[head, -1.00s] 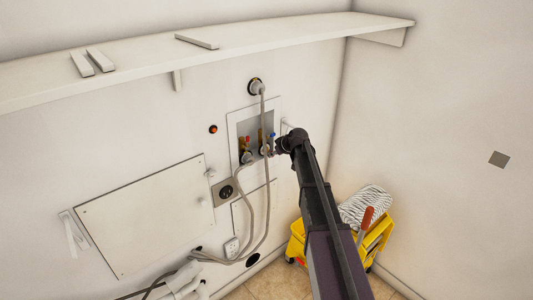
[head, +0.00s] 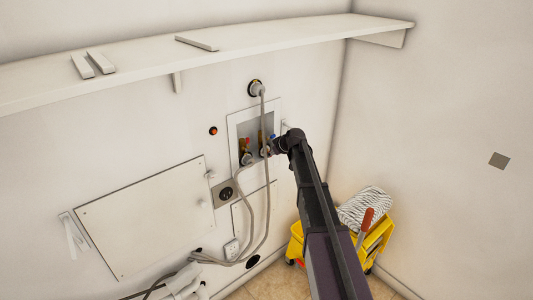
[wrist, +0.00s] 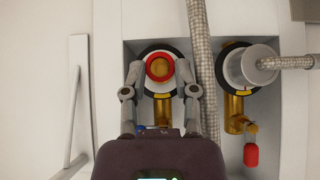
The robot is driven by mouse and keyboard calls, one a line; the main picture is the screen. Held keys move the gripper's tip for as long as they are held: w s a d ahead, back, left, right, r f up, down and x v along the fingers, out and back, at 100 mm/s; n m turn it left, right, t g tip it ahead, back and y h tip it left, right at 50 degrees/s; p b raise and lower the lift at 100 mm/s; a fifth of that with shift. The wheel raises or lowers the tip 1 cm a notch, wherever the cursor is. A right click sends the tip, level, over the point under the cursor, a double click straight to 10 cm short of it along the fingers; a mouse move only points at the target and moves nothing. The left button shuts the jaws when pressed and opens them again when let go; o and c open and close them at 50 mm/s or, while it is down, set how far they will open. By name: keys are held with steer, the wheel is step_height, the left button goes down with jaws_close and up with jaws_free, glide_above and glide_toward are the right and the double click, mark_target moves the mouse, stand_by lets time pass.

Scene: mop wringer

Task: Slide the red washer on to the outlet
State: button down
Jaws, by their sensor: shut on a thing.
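The red washer (wrist: 160,79) is a small ring held between the two fingertips of my gripper (wrist: 160,70) in the wrist view. My gripper is shut on it from both sides. The brass outlet (wrist: 162,108) with a dark and pale collar lies directly behind the washer, and its round brass end shows through the ring. I cannot tell whether the washer is around the outlet or just in front of it. In the head view my gripper (head: 277,147) is at the right side of the recessed wall box, and the washer is too small to make out.
A second outlet with a red handle (wrist: 251,155) and a grey hose fitting (wrist: 251,65) stands beside it. A braided hose (wrist: 202,70) hangs close to my gripper's finger. A yellow mop bucket (head: 376,240) stands below on the floor.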

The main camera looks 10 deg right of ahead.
steer(key=shift+w+a, duration=0.5)
steer(key=shift+w, duration=0.4)
stand_by(1.3)
steer(key=shift+c, duration=1.5)
jaws_free()
steer(key=shift+s+d, duration=0.1)
steer(key=shift+s, duration=0.05)
steer(key=s+d, duration=0.3)
steer(key=s, duration=0.2)
steer(key=s+a+r+m+y+p, duration=0.1)
steer(key=s+r+p, duration=0.3)
steer(key=r+p, duration=0.4)
steer(key=s+a+r+m+y+p, duration=0.2)
steer(key=s+a+r+m+p, duration=0.1)
steer(key=r+p, duration=0.6)
steer(key=shift+s+r+m, duration=0.4)
steer(key=shift+s+r, duration=0.3)
steer(key=shift+r, duration=0.15)
steer(key=shift+a, duration=0.1)
